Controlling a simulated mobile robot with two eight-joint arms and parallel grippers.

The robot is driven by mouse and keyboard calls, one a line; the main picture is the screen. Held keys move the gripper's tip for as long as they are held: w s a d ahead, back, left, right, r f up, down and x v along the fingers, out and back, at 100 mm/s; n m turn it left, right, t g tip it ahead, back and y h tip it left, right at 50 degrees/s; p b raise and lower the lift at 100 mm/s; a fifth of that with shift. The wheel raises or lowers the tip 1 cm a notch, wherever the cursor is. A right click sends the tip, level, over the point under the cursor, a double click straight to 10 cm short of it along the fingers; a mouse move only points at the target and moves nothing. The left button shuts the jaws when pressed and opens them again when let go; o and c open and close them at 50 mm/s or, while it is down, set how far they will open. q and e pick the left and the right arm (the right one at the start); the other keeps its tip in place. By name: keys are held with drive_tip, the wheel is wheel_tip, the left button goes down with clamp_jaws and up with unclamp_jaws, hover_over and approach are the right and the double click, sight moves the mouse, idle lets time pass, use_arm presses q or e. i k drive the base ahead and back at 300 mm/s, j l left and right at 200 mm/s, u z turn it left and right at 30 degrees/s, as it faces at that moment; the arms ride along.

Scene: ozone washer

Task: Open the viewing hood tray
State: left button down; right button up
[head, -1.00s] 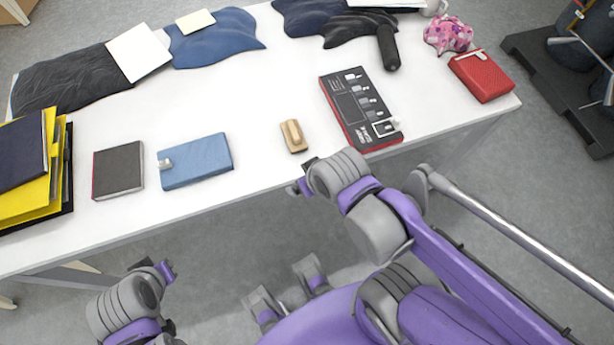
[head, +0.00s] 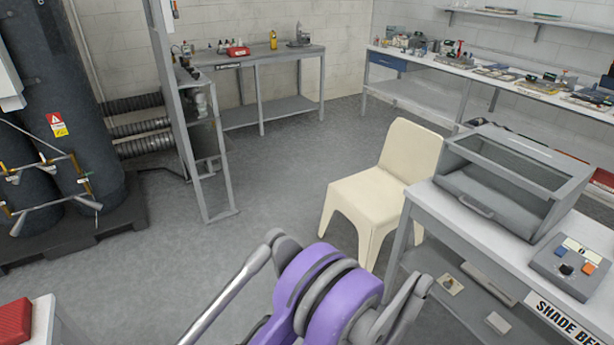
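The viewing hood (head: 512,178) is a grey box with a dark mesh or glass top, standing on a grey bench at the right of the head view. A grey tray front (head: 490,203) with a bar handle (head: 475,206) faces left and toward me. The tray looks pushed in. Neither of my grippers shows in the head view; only a purple and grey arm part of mine is at the bottom middle, well short of the bench.
A cream chair (head: 385,183) stands just left of the hood bench. A control box (head: 570,268) sits beside the hood, above a "SHADE BE..." sign (head: 565,322). Dark tanks (head: 75,130) stand at the left. Open grey floor (head: 255,215) lies between.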

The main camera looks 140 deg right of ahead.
sight(520, 211)
drive_tip(key=k+l+z, duration=0.1)
drive_tip(key=k+z, duration=0.5)
drive_tip(key=z, duration=3.9)
drive_tip(key=k+l+z, duration=0.1)
drive_tip(key=z, duration=0.4)
drive_tip(key=k+z, duration=0.1)
drive_tip(key=z, duration=0.35)
drive_tip(key=i+j+u, duration=0.35)
drive_tip(key=i+u, duration=0.3)
drive_tip(key=i, duration=0.2)
